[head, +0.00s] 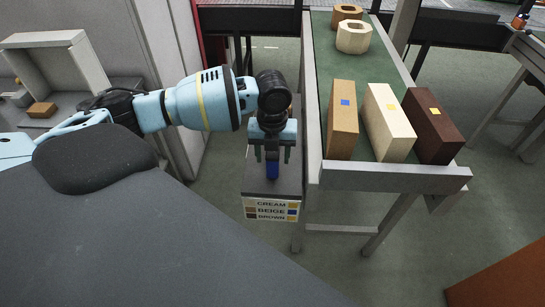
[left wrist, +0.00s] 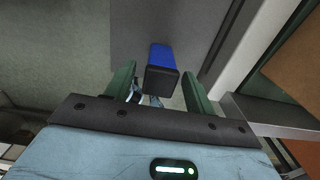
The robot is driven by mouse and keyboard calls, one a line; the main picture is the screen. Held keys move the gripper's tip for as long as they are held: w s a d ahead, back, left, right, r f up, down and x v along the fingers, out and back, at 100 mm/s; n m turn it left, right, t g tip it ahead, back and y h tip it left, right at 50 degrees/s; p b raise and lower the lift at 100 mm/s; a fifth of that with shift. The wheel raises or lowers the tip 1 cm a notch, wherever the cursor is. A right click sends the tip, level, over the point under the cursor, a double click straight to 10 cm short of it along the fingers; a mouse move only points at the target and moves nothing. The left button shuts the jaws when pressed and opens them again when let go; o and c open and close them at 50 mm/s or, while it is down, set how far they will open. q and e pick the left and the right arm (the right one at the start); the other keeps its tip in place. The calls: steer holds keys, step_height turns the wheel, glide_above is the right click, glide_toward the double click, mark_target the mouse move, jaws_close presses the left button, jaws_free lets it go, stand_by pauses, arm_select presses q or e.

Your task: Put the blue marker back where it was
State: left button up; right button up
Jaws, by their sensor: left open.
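The blue marker (head: 272,170) is a short blue block with a dark end, on or just above the dark top of a small stand (head: 258,187). It also shows in the left wrist view (left wrist: 162,58), with its dark end facing the camera. My left gripper (head: 272,155) points down over the stand. Its two green fingers (left wrist: 158,88) are open, one on each side of the marker's near end, with gaps visible. I cannot tell whether the marker touches the stand. My right gripper is not in view.
The stand's label (head: 270,209) reads cream, beige and brown beside coloured squares. To its right, a green-topped bench (head: 350,75) holds a tan brick (head: 342,125) with a blue square, and cream (head: 388,120) and dark brown (head: 432,125) bricks with yellow squares. Two hollow pieces lie behind.

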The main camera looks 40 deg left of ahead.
arm_select(q)
step_height(320, 180, up, 11)
steer(key=shift+f+p, duration=0.2)
steer(key=shift+p, duration=0.15)
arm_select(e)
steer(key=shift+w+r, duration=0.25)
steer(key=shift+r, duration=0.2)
arm_select(q)
steer(key=s+d+f+n+h, duration=0.3)
steer(key=s+d+f+n, duration=0.7)
steer(key=s+d+f, duration=0.7)
steer(key=s+a+f+n+y, duration=0.1)
steer(key=s+a+f+n, duration=0.3)
steer(key=s+n, duration=0.55)
steer(key=s+a+f+n+y, duration=0.1)
steer(key=s+a+n+y, duration=0.1)
steer(key=s+a+n, duration=0.55)
steer(key=w+d+f+t+h+p, duration=0.1)
steer(key=w+d+f+t+h, duration=0.1)
steer(key=w+d+f+t, duration=0.2)
step_height(320, 180, down, 4)
steer(key=t, duration=0.4)
steer(key=shift+r+n+t, duration=0.2)
steer(key=shift+n+t, duration=0.1)
steer(key=shift+t, duration=0.1)
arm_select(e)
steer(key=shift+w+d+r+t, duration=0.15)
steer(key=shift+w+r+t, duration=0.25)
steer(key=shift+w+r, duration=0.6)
